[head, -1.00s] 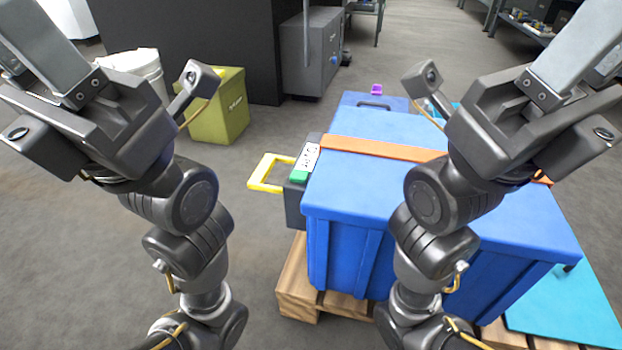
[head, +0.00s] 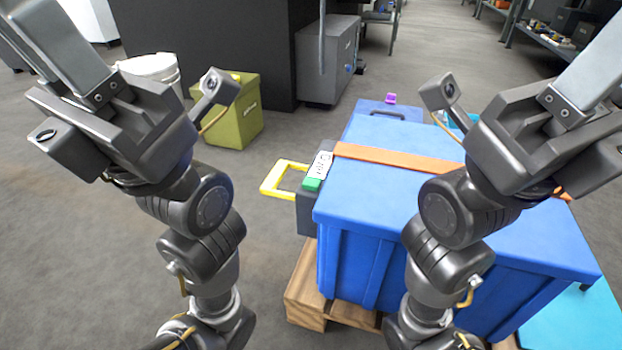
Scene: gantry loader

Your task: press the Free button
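No button marked Free can be made out in the head view. A small green piece (head: 312,184) and a white label (head: 321,164) with unreadable dark marks sit on top of a dark box (head: 308,214) at the left side of the blue crate (head: 366,240). My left gripper (head: 115,125) is raised at the upper left, well left of that box. My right gripper (head: 535,130) is raised at the upper right, in front of part of the crate. The fingertips of both are cut off by the frame, so their opening is hidden.
A yellow handle frame (head: 272,182) sticks out left of the dark box. The crate stands on a wooden pallet (head: 304,294), with an orange strap (head: 400,157) across it. A green bin (head: 240,120) and grey cabinet (head: 328,62) stand behind. Floor at left is clear.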

